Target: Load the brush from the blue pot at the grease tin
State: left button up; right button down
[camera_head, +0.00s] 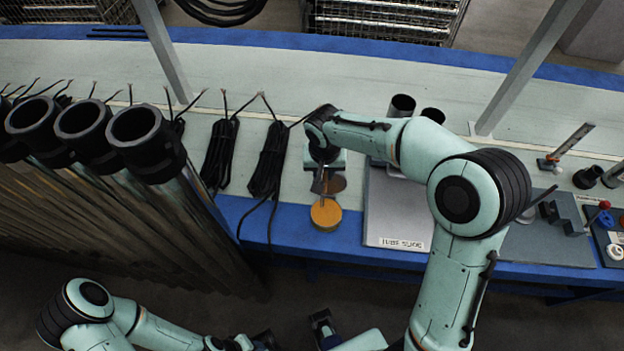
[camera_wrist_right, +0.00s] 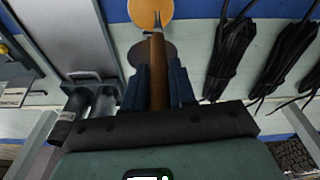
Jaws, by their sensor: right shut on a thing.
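My right gripper (camera_head: 322,183) is shut on a brush (camera_wrist_right: 157,72) with a brown handle, held between its dark blue fingers in the wrist view. The brush's thin forked tip points toward a round orange-yellow surface (camera_head: 326,214), which looks like the open grease tin, at the bench's front edge. It also shows in the wrist view (camera_wrist_right: 150,12). Whether the tip touches it is unclear. A dark brown disc (camera_wrist_right: 153,52) lies beside it, partly behind the brush. I cannot make out a blue pot. My left gripper (camera_head: 262,341) is low in the head view, partly cut off.
Large black-collared tubes (camera_head: 146,140) stand further left. A grey tube guide plate (camera_head: 400,215) lies right of the tin, with dark cylinders (camera_head: 402,106) behind it. Small tools and fittings (camera_head: 590,176) are at the far right.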

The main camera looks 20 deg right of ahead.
pick_arm(q)
jog(key=shift+t, duration=0.4)
jog(key=shift+f+b, duration=2.75)
jog(key=shift+b, duration=0.05)
pick_arm(e)
jog(key=shift+m, duration=0.7)
jog(key=shift+s+d+f, duration=0.25)
jog(key=shift+f, duration=0.45)
jog(key=shift+s+d+f, duration=0.2)
jog(key=shift+s+f, duration=0.1)
jog(key=shift+f, duration=0.45)
jog(key=shift+s+d+f, duration=0.25)
jog(key=shift+f, duration=0.45)
pick_arm(q)
jog(key=shift+f+b, duration=0.35)
jog(key=shift+f, duration=0.05)
pick_arm(e)
jog(key=shift+f, duration=0.6)
pick_arm(q)
jog(key=shift+r, duration=0.1)
pick_arm(e)
jog(key=shift+r, duration=0.1)
